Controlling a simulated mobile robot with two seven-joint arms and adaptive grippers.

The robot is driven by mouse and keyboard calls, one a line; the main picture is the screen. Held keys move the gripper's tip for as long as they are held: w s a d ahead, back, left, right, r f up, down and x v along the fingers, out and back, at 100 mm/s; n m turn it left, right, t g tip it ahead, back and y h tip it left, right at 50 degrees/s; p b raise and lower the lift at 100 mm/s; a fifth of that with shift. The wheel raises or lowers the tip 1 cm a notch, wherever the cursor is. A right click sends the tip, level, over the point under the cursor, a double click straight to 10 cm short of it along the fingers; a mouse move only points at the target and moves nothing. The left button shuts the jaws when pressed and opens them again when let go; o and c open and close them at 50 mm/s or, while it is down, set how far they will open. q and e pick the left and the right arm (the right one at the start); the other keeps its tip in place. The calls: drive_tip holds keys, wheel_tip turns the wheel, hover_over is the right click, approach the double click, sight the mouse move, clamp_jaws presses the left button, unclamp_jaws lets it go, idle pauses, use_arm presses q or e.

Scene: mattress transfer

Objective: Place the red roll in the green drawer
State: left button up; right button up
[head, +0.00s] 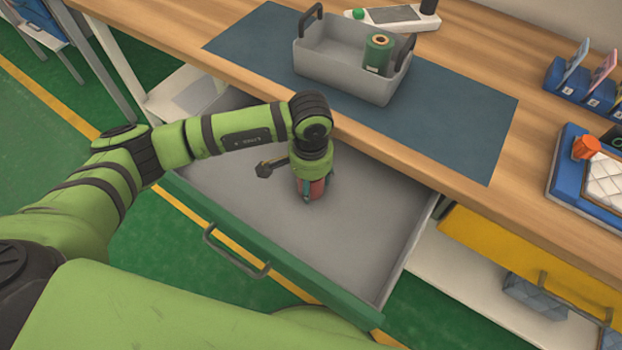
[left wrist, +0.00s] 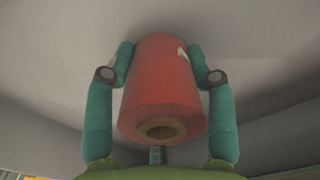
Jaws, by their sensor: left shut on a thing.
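The red roll (head: 318,188) is inside the open green drawer (head: 275,285), in the head view partly hidden by my left gripper (head: 306,195). In the left wrist view the red roll (left wrist: 162,85) sits between the two fingers of my left gripper (left wrist: 160,72), which is shut on it. Its brown core end faces the camera. The roll is over the grey drawer floor; I cannot tell whether it touches it. My right gripper is not in view.
A grey bin (head: 335,72) with a green roll (head: 377,52) stands on a blue mat (head: 460,120) on the wooden table above the drawer. A yellow drawer (head: 520,255) is to the right. The drawer floor around the roll is bare.

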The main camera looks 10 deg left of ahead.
use_arm(q)
drive_tip(key=o, duration=1.4)
drive_tip(key=shift+r+p, duration=0.25)
drive_tip(key=shift+p, duration=0.2)
drive_tip(key=shift+w+r, duration=0.1)
drive_tip(key=shift+r, duration=0.25)
drive_tip(key=r+b, duration=0.2)
drive_tip(key=r, duration=0.9)
drive_tip(key=shift+s, duration=0.2)
